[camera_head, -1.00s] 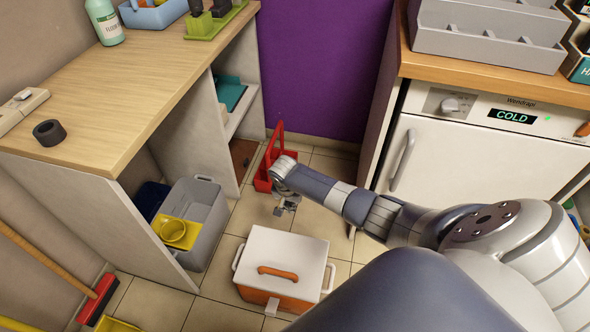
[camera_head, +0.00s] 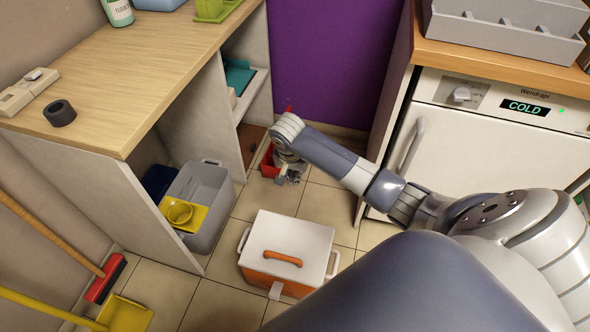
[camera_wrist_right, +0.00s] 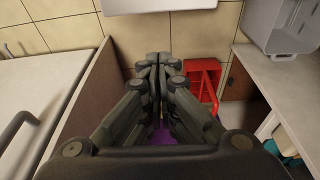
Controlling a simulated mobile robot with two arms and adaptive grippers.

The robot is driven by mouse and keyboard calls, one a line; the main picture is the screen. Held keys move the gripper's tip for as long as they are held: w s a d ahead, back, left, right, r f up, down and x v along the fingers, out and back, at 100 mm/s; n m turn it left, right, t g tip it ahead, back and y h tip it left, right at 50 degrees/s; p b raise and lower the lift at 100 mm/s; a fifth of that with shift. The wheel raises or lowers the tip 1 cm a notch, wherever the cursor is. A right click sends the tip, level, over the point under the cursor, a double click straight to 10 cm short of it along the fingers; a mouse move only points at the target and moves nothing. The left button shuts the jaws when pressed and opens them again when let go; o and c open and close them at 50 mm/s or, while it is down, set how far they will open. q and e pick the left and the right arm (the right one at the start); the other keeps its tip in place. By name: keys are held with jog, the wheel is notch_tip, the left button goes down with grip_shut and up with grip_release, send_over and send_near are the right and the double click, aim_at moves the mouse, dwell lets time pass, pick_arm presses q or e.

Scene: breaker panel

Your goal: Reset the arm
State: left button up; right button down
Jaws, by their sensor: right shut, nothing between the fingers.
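My right arm reaches across the head view from the lower right, out over the tiled floor. My right gripper (camera_head: 288,178) hangs at its end, in front of the red carrier (camera_head: 268,162), which it partly hides. In the right wrist view the gripper (camera_wrist_right: 158,60) has its two fingers together, with nothing between them. The red carrier (camera_wrist_right: 204,80) shows just to the right of the fingers there. I cannot tell whether the gripper touches it. My left gripper is not in view.
An orange cooler box (camera_head: 250,274) with a white lid stands on the floor nearer me. A grey bin (camera_head: 213,190) stands under the wooden counter (camera_head: 110,95) on the left. The white fridge (camera_head: 450,140) is to the right of my arm.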

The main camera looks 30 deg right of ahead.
dwell(0.5)
jog(key=s+a+f+n+y, duration=0.2)
jog(key=s+a+f+n, duration=0.5)
jog(key=s+f, duration=0.4)
jog(key=s+a+f+n, duration=0.2)
jog(key=s+a+f, duration=0.1)
jog(key=s, duration=0.4)
jog(key=s+a+f+n, duration=0.2)
jog(key=s+f+n, duration=0.15)
jog(key=s, duration=0.45)
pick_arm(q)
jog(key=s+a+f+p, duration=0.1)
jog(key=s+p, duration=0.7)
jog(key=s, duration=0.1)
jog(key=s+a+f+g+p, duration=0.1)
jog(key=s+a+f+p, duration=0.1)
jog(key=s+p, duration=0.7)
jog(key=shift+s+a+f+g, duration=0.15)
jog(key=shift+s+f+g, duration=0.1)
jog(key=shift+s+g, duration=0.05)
pick_arm(e)
jog(key=s+d+f, duration=0.1)
jog(key=s, duration=0.8)
jog(key=s+d+f, duration=0.2)
jog(key=s, duration=0.7)
jog(key=shift+s+f+g, duration=0.3)
jog(key=shift+s, duration=0.05)
